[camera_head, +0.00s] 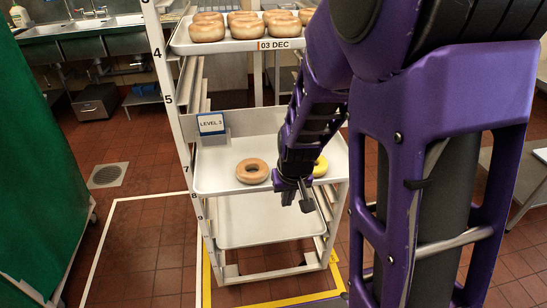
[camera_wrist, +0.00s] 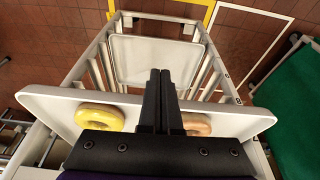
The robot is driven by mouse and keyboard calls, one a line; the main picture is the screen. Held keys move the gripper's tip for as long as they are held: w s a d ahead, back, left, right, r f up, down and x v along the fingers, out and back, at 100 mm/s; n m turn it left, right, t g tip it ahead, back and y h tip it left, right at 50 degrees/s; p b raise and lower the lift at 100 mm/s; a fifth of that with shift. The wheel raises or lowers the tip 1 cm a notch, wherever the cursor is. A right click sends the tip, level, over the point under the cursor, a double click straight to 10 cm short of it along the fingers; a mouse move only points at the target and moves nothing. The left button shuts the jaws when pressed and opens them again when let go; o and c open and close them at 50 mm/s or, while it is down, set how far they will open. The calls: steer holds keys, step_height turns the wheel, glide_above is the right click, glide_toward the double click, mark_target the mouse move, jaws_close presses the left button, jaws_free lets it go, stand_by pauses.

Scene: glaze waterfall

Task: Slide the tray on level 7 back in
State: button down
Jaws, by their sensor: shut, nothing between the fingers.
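The white tray at level 7 (camera_head: 215,180) lies flat in the rack (camera_head: 172,90), beside the number 7 on its left post. How far it sticks out is hard to tell. A plain ring doughnut (camera_head: 252,171) and a yellow-glazed one (camera_head: 320,166) sit on it, the yellow one partly behind my gripper. My gripper (camera_head: 306,196) is shut and empty at the tray's near edge, right of its middle. In the wrist view, the closed fingers (camera_wrist: 160,75) point down past the rim of the tray (camera_wrist: 55,102), between the two doughnuts. Contact cannot be told.
A lower white tray (camera_head: 255,235) sits in the rack beneath. A tray above (camera_head: 230,45) holds several doughnuts, with a "03 DEC" label. A green sheet (camera_head: 30,150) is at left; floor between is clear.

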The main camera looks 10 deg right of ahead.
mark_target(276, 163)
steer(key=shift+w+r, duration=0.15)
steer(key=shift+w, duration=0.8)
steer(key=shift+w+r, duration=0.1)
steer(key=shift+w, duration=0.85)
steer(key=w, duration=0.9)
steer(key=shift+w+a, duration=0.2)
steer(key=shift+w, duration=0.05)
steer(key=shift+s, duration=0.2)
